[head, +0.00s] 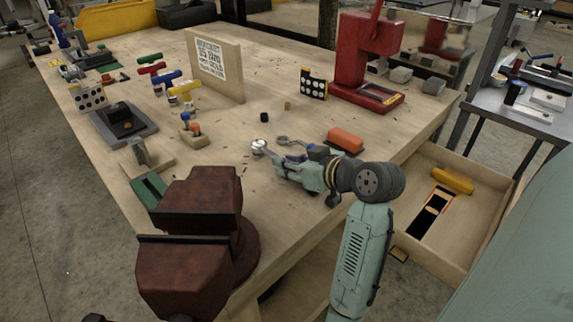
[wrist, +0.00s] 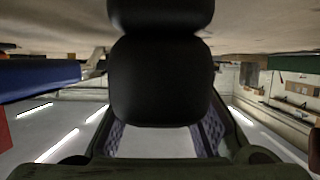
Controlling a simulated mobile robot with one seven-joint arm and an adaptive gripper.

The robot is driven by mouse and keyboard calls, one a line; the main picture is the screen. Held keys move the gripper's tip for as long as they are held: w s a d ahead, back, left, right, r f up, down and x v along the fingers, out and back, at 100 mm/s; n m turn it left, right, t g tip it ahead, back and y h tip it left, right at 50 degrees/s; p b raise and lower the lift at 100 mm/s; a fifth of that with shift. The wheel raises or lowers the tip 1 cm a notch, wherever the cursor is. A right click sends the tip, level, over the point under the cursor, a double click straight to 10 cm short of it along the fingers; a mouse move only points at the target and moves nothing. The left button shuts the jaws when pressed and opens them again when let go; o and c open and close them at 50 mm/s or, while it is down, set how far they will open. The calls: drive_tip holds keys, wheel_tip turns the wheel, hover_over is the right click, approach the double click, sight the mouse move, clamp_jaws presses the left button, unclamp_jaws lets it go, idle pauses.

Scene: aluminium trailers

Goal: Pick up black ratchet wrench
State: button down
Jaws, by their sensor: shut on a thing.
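My gripper (head: 284,162) reaches left, low over the workbench, in the head view. It is shut on what looks like the black ratchet wrench (head: 259,147), whose round silvery head shows just left of the fingertips. The fingers hide most of its handle. I cannot tell whether it touches the bench. In the wrist view a large black shape (wrist: 160,80) fills the middle between the finger sides; I cannot tell whether it is the wrench.
A grey ring-ended tool (head: 284,140) lies close behind my gripper, beside an orange block (head: 346,139). A dark red vise (head: 190,240) stands in front. A red press (head: 367,65) stands behind. An open drawer (head: 425,240) juts out at right.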

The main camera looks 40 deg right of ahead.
drive_tip(key=shift+r, duration=0.15)
drive_tip(key=shift+r+b, duration=0.3)
drive_tip(key=shift+r, duration=0.2)
wheel_tip(320, 180, up, 2)
drive_tip(key=shift+b, duration=0.4)
drive_tip(key=s+d+r+b, duration=0.1)
drive_tip(key=s+b, duration=0.1)
drive_tip(key=s, duration=0.6)
drive_tip(key=s+d+b, duration=0.2)
drive_tip(key=s, duration=0.5)
drive_tip(key=shift+s+d+r, duration=0.25)
drive_tip(key=shift+s+r, duration=0.1)
drive_tip(key=shift+r, duration=0.05)
drive_tip(key=shift+s, duration=0.1)
